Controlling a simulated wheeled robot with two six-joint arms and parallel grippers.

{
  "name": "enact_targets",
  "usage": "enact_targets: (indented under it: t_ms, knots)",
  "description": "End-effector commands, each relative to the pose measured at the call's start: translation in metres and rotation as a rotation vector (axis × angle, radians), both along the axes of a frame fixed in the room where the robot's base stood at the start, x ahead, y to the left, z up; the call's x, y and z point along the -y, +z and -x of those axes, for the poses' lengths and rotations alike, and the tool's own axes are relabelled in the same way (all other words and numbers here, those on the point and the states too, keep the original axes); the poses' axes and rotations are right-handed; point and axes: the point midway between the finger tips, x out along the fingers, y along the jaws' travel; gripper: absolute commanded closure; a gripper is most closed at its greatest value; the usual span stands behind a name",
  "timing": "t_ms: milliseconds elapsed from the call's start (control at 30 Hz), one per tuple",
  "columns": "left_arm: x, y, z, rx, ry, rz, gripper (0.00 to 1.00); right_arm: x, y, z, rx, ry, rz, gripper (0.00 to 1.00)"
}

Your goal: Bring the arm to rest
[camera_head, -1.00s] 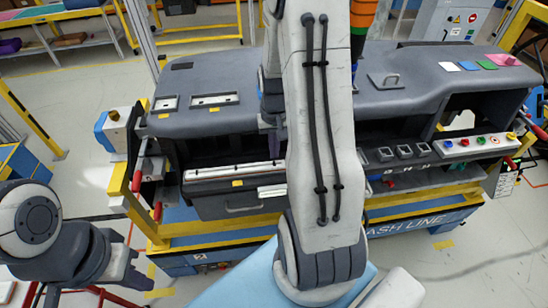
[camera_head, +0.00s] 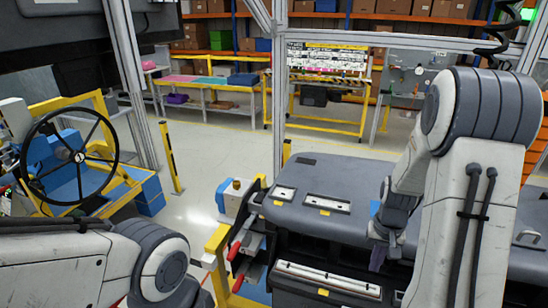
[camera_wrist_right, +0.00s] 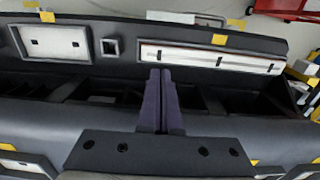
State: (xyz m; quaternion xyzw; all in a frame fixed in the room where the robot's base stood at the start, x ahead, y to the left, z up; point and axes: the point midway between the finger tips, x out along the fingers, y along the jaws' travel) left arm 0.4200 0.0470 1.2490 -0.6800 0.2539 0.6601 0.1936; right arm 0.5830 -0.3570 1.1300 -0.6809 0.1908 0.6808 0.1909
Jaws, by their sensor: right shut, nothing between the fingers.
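My right arm crosses the right side of the head view and bends down to the right gripper (camera_head: 377,258). Its purple fingers hang in front of the grey dashboard module (camera_head: 335,180), partly hidden by my wrist. In the right wrist view the fingers (camera_wrist_right: 161,78) are together and empty. They point at the dashboard's dark front, by the left end of a long white strip (camera_wrist_right: 215,58); I cannot tell whether they touch anything. My left arm shows at the lower left of the head view, but its gripper is out of the picture.
A yellow frame (camera_head: 217,240) with red handles stands at the dashboard's left end. A black steering wheel (camera_head: 70,156) is at the left. Tables and shelves with boxes stand behind, past open floor (camera_head: 215,150). A metal post (camera_head: 279,100) rises behind the dashboard.

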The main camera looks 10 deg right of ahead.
Motion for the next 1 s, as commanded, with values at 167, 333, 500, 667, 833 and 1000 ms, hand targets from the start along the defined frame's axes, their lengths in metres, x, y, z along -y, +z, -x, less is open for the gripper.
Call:
enact_targets:
  t_ms: [167, 333, 500, 667, 833, 1000]
  knots:
    - [0.0, -0.017, 0.0, 0.0, 0.001, 0.0, 1.0, -0.049, 0.004, -0.01, 0.012, 0.132, -0.001, 1.0]
    - [0.0, -0.046, 0.0, 0.0, 0.003, 0.0, 1.0, -0.15, 0.015, 0.001, 0.033, 0.418, -0.01, 1.0]
    - [0.0, -0.074, 0.0, -0.001, 0.006, 0.0, 1.0, -0.239, 0.019, 0.05, 0.047, 0.723, -0.032, 1.0]
    - [0.0, -0.094, 0.0, -0.001, 0.008, 0.0, 1.0, -0.288, 0.017, 0.109, 0.054, 0.975, -0.056, 1.0]
    - [0.0, -0.105, 0.0, -0.001, 0.009, 0.0, 1.0, -0.305, 0.014, 0.151, 0.055, 1.138, -0.074, 1.0]
    - [0.0, -0.105, 0.0, -0.001, 0.009, 0.0, 1.0, -0.306, 0.014, 0.154, 0.054, 1.149, -0.075, 1.0]
